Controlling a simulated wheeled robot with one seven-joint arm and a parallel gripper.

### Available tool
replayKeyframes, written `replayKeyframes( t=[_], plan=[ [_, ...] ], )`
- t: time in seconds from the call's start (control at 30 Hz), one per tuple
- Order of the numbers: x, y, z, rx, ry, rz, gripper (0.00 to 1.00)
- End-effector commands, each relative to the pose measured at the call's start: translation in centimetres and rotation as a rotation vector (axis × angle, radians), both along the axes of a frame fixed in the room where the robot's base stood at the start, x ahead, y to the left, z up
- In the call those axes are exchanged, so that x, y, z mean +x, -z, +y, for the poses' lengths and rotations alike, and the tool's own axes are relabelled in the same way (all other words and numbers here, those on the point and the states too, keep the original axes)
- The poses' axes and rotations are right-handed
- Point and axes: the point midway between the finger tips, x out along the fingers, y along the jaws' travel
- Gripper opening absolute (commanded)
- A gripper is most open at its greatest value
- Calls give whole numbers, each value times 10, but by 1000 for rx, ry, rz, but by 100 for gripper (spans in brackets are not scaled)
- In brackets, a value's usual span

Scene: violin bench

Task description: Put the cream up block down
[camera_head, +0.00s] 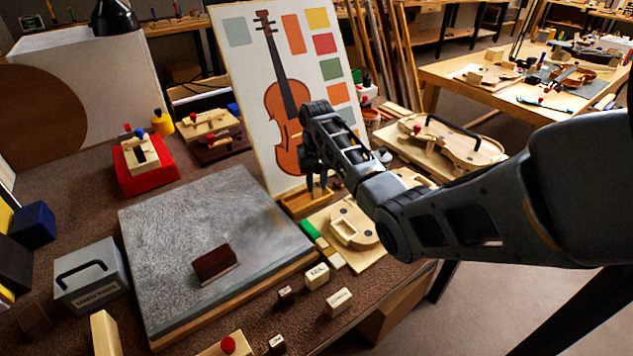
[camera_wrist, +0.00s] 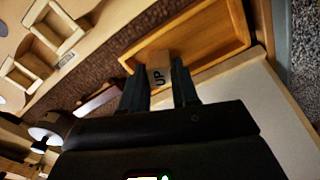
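The cream block marked UP (camera_wrist: 159,70) sits between the two fingers of my gripper (camera_wrist: 160,88) in the wrist view, with a finger against each side. In the head view my gripper (camera_head: 317,186) points down at the small wooden tray (camera_head: 302,203) at the foot of the violin chart. The block is mostly hidden there by the fingers. In the wrist view the tray (camera_wrist: 222,38) lies right behind the block. I cannot tell whether the block touches the tray floor.
The violin chart (camera_head: 243,75) leans right behind the tray. A grey slab (camera_head: 190,240) with a dark red block (camera_head: 214,263) lies to the left. Small lettered blocks (camera_head: 317,276) stand in front. A pale wooden fixture (camera_head: 352,230) lies close on the right.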

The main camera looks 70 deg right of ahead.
Motion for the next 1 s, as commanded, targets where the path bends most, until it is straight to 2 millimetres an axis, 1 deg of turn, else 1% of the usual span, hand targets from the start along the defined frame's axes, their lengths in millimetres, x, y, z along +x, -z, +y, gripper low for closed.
replayKeyframes(
  t=[0.03,0.2,0.43,0.57,0.67,1.0],
  plan=[
    [0,0,0,0,0,0,35],
    [0,0,0,0,0,0,51],
    [0,-1,0,-1,0,-1,52],
    [0,-7,-1,-2,0,-2,52],
    [1,-21,-1,-3,0,-3,52],
    [1,-90,0,-3,-2,-3,52]
  ],
)
